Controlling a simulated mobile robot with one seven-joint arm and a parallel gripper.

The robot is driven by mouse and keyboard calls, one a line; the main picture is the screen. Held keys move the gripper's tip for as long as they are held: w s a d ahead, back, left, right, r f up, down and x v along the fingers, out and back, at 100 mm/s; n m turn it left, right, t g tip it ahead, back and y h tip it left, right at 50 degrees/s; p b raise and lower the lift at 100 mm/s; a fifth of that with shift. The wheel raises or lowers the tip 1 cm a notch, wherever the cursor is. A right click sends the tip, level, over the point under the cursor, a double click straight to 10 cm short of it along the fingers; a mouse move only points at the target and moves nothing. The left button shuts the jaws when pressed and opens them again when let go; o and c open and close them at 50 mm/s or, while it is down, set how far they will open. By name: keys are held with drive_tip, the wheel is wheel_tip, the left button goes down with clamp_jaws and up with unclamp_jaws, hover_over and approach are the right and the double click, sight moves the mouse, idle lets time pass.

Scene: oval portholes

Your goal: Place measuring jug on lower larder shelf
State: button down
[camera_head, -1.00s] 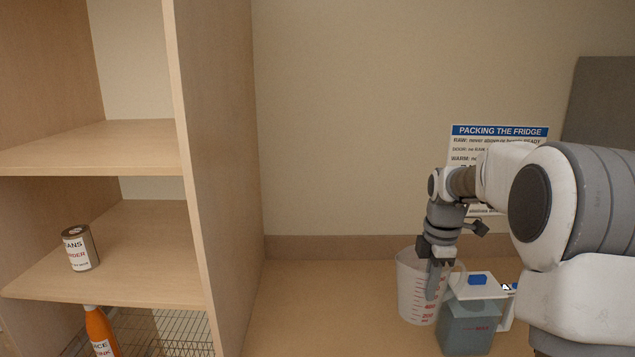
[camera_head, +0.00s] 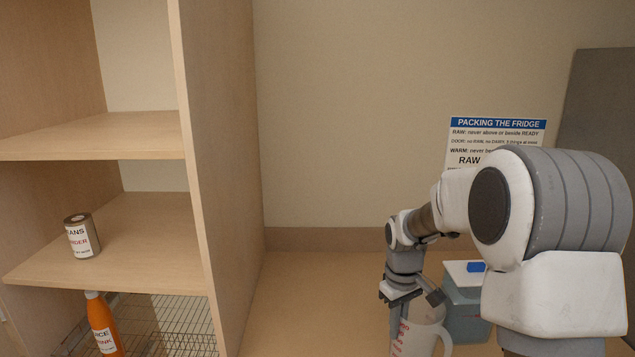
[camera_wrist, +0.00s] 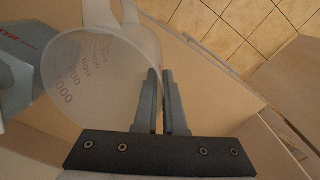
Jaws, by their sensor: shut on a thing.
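The measuring jug (camera_head: 417,335) is translucent white with red scale marks and a handle. It is at the bottom of the head view, right of the larder. My gripper (camera_head: 400,297) is above it and shut on its wall. In the wrist view, the jug (camera_wrist: 95,75) lies at the upper left, and my gripper's fingers (camera_wrist: 165,100) are closed with the jug's rim between them. The larder's lower shelf (camera_head: 130,262) is at the left and holds a tin labelled beans (camera_head: 82,236) near its left front. The jug's base is out of view.
A grey-blue tub (camera_head: 462,308) with a white lid and blue clip stands on the counter behind the jug. The larder's side panel (camera_head: 225,180) stands between jug and shelf. An orange bottle (camera_head: 103,325) stands below, by a wire rack (camera_head: 165,325). The lower shelf's right part is clear.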

drive_tip(key=a+f+m, duration=0.1)
drive_tip(key=s+f+m, duration=0.1)
drive_tip(key=m, duration=0.1)
drive_tip(key=s+a+f+m, duration=0.1)
drive_tip(key=f+m, duration=0.1)
drive_tip(key=shift+a+f+b, duration=0.1)
drive_tip(key=shift+a+b, duration=0.25)
drive_tip(key=shift+b, duration=0.05)
